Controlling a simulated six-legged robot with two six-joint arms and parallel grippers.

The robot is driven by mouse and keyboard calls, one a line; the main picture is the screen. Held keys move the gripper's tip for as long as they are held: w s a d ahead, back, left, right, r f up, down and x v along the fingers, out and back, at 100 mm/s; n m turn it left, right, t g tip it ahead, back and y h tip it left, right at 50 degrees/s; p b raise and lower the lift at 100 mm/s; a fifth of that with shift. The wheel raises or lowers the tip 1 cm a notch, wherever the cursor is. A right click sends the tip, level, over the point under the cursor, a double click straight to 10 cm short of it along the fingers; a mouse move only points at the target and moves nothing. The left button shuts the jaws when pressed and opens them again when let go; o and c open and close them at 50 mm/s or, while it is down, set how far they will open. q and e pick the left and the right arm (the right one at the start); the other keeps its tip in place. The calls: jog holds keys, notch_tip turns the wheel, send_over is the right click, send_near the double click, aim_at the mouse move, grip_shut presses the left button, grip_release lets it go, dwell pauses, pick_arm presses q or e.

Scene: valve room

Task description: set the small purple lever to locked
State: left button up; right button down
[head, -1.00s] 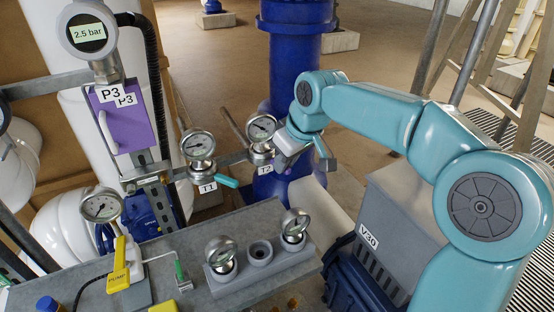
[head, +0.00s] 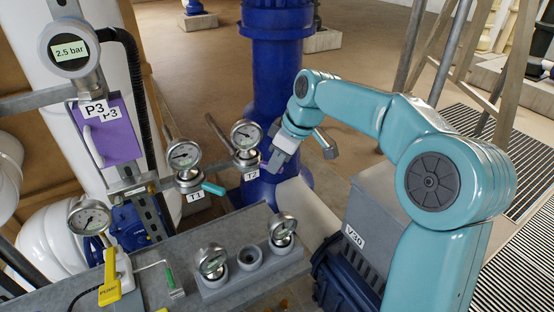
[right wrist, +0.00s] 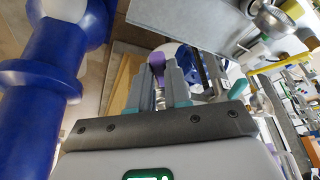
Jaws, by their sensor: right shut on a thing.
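My right gripper (head: 273,167) is low beside the right of the gauge marked T2 (head: 246,134), its fingers pointing down and left. In the right wrist view its two fingers (right wrist: 160,85) are close together, with the small purple lever (right wrist: 157,60) showing between their tips. The gripper is shut on this lever. The fingers hide most of the lever, and its setting cannot be read. My left gripper is in neither view.
A gauge marked T1 (head: 184,154) with a teal lever (head: 213,188) is just left of T2. A purple panel marked P3 (head: 112,135) hangs further left. A grey bench (head: 150,262) with gauges is in front; a blue pipe (head: 275,75) stands behind.

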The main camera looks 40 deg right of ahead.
jog(key=shift+r, duration=0.15)
jog(key=c, duration=1.1)
grip_release()
jog(key=shift+o, duration=0.2)
jog(key=p+v, duration=0.1)
jog(key=v, duration=1.5)
jog(key=shift+s, duration=0.25)
jog(key=shift+s, duration=0.1)
